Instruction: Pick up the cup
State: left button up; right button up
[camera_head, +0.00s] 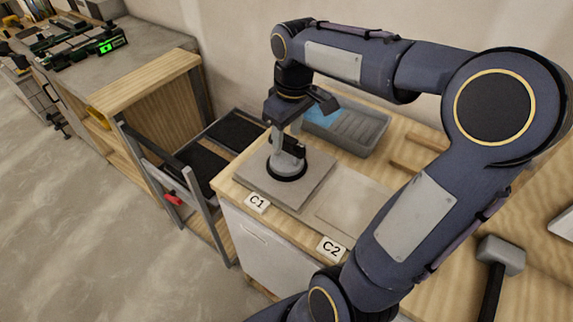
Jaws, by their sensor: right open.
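The cup (288,167), a grey suction cup with a black rim and an upright grip, stands on a grey tile (318,176) by the C1 label (257,203). My right gripper (288,139) points down over the cup, its jaws open at the cup's upper part. Whether the fingers touch the cup I cannot tell; the gripper hides part of its top. My left gripper is not in view.
A second, lighter tile (352,202) lies by the C2 label (331,247). A grey tray (372,136) with a blue item stands behind. A mallet (500,255) lies at the right. Shelving and another bench stand at the left.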

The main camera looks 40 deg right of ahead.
aim_at(287, 148)
jog(key=shift+n+g, duration=0.3)
jog(key=shift+g, duration=0.1)
jog(key=w+d+f, duration=0.2)
jog(key=shift+w+d, duration=0.1)
jog(key=shift+w, duration=0.3)
jog(key=shift+w+d+f, duration=0.15)
jog(key=shift+f, duration=0.1)
notch_tip(287, 148, down, 7)
jog(key=shift+w+f, duration=0.1)
jog(key=shift+f, duration=0.1)
grip_shut()
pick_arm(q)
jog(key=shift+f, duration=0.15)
pick_arm(e)
jog(key=shift+r, duration=0.15)
